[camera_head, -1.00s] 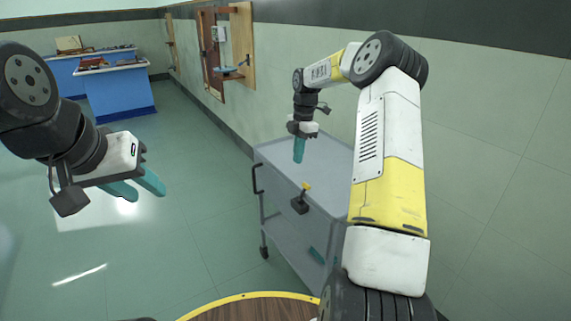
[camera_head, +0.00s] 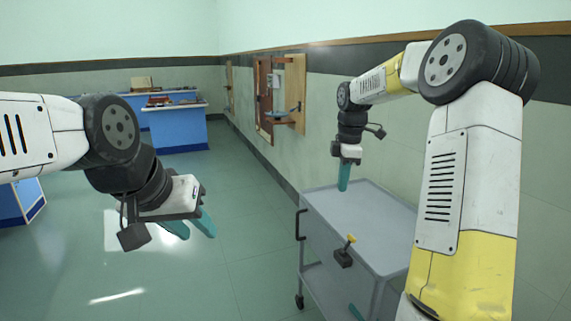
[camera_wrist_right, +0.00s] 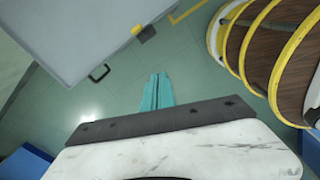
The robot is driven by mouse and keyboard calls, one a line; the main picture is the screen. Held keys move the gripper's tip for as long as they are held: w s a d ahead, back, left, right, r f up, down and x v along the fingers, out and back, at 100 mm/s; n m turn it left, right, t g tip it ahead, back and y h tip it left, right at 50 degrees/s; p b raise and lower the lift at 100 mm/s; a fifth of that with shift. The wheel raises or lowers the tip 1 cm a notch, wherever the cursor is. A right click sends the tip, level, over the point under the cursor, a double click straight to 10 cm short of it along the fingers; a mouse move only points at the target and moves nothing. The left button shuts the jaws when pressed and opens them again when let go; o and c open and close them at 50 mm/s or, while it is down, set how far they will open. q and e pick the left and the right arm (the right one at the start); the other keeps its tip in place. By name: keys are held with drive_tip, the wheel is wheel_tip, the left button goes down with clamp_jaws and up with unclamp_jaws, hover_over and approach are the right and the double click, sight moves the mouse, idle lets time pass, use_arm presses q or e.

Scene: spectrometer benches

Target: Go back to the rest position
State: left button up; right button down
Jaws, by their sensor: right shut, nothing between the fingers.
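My left gripper (camera_head: 195,228) hangs over open floor at the left of the head view. Its two teal fingers are apart, with nothing between them. My right gripper (camera_head: 343,180) points down near the far left corner of the grey cart (camera_head: 375,225) in the head view. Its teal fingers are together and hold nothing. In the right wrist view the right gripper's fingers (camera_wrist_right: 157,92) lie side by side against the floor. How high they are above the cart top is hard to tell.
A small black thing with a yellow top (camera_head: 344,255) is at the cart's near side. A blue bench (camera_head: 178,132) stands at the back. A wooden wall panel (camera_head: 293,90) is beyond the cart. The middle floor is clear.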

drive_tip(key=s+a+r+m+t, duration=0.1)
drive_tip(key=s+a+r+m, duration=0.1)
drive_tip(key=s+r+m, duration=0.45)
drive_tip(key=s+a+r+m+t, duration=0.1)
drive_tip(key=s+r+m+t, duration=0.15)
drive_tip(key=s, duration=0.75)
drive_tip(key=s+a+f+m+t+y, duration=0.1)
drive_tip(key=s+a+f+m, duration=0.1)
drive_tip(key=s+m, duration=0.6)
drive_tip(key=s+f, duration=0.1)
drive_tip(key=s, duration=0.4)
drive_tip(key=shift+f+t+y, duration=0.15)
drive_tip(key=shift+t+y, duration=0.2)
drive_tip(key=shift+y, duration=0.05)
